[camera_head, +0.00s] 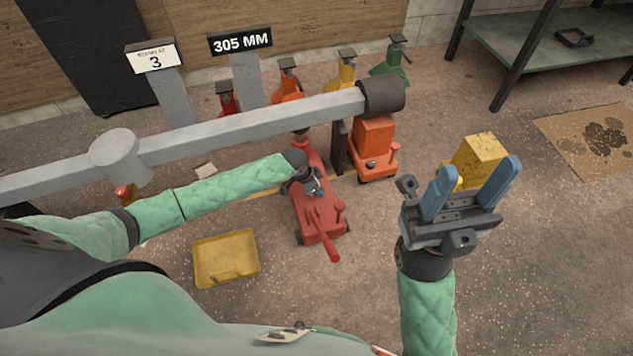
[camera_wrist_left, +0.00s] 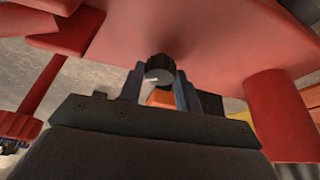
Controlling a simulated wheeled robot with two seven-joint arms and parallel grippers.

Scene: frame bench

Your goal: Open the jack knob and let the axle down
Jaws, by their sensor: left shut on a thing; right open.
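A red trolley jack (camera_head: 318,212) stands on the floor under the grey axle (camera_head: 240,125), which runs across the view from the left. The jack's far end lies beneath the axle; I cannot tell if they touch. My left gripper (camera_head: 312,187) is at the jack. In the left wrist view, my left gripper (camera_wrist_left: 160,88) is shut on the black jack knob (camera_wrist_left: 160,69), which has a pale mark on its face. The red jack body (camera_wrist_left: 200,35) is right behind it. My right gripper (camera_head: 467,192), with blue fingers, is open and empty to the right of the jack.
An orange stand (camera_head: 373,150) is by the axle's right end. Several coloured stands and a "305 MM" sign (camera_head: 240,41) are behind the axle. A yellow tray (camera_head: 226,258) lies left of the jack. A yellow block (camera_head: 478,158) is behind my right gripper.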

